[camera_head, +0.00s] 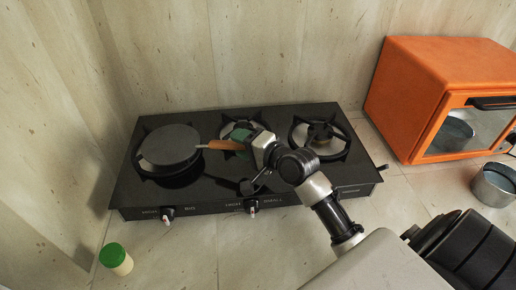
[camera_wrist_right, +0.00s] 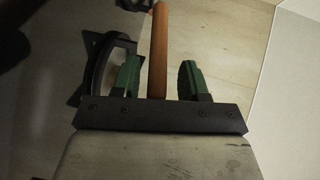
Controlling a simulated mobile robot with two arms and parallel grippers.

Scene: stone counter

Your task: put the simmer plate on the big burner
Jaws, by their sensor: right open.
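The simmer plate (camera_head: 171,145) is a dark round disc with a brown wooden handle (camera_head: 225,145). It lies over the left burner, the big burner (camera_head: 146,169), whose dark ring shows around its lower edge. I cannot tell how fully it rests on the grate. The handle points right toward the middle burner. My right gripper (camera_head: 241,135) is at the handle's end above the middle burner. In the right wrist view its green fingers (camera_wrist_right: 160,82) stand apart on either side of the handle (camera_wrist_right: 159,50), with gaps. My left gripper is out of view.
The black stove (camera_head: 205,192) has a middle burner (camera_head: 230,128) and a right burner (camera_head: 320,150). An orange oven (camera_head: 425,90) and a metal pot (camera_head: 494,185) stand at the right. A green-lidded jar (camera_head: 116,259) stands at the front left.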

